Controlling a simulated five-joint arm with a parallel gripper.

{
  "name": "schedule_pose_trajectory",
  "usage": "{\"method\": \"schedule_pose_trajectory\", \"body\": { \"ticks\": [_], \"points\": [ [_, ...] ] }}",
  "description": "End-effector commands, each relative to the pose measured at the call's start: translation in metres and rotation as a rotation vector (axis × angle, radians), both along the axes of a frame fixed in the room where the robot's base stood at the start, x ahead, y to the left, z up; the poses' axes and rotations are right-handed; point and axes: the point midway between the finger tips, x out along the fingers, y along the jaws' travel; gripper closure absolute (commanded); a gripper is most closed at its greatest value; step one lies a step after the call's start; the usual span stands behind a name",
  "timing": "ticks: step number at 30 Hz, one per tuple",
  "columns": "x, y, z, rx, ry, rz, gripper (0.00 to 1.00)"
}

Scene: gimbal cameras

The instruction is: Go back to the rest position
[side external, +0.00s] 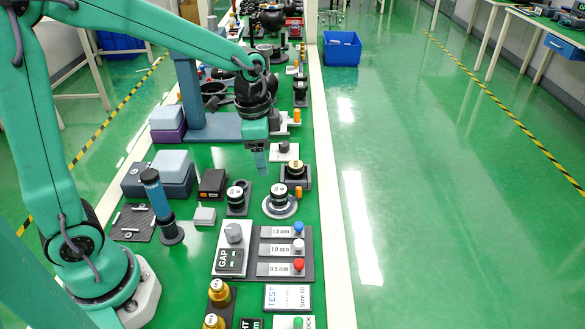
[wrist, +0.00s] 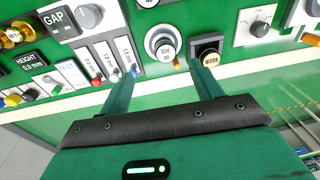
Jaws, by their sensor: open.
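My gripper (side external: 262,160) hangs from my teal arm over the far middle of the bench, pointing down. In the wrist view my gripper (wrist: 163,80) has its two teal fingers spread apart with nothing between them. Beyond the fingertips in that view is a round device with a white ring (wrist: 162,43), and right of it a dark square device (wrist: 207,47). The fingertips look clear of both, though the exact height is hard to tell.
The green bench (side external: 205,257) is crowded with devices. Brass parts (side external: 217,292) sit in front. Open floor (side external: 430,200) lies to the right, with a blue bin (side external: 342,48).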

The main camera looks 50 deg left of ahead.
Motion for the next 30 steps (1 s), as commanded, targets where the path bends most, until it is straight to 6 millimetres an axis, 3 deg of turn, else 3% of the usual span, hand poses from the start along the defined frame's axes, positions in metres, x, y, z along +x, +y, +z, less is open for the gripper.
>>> {"method": "schedule_pose_trajectory", "body": {
  "ticks": [6,15,30],
  "points": [
    [-0.028,0.006,0.034,-0.024,-0.076,0.143,0.35],
    [-0.07,0.013,0.066,-0.071,-0.173,0.336,0.35],
    [-0.138,0.021,0.09,-0.181,-0.321,0.64,0.35]
  ]
}}
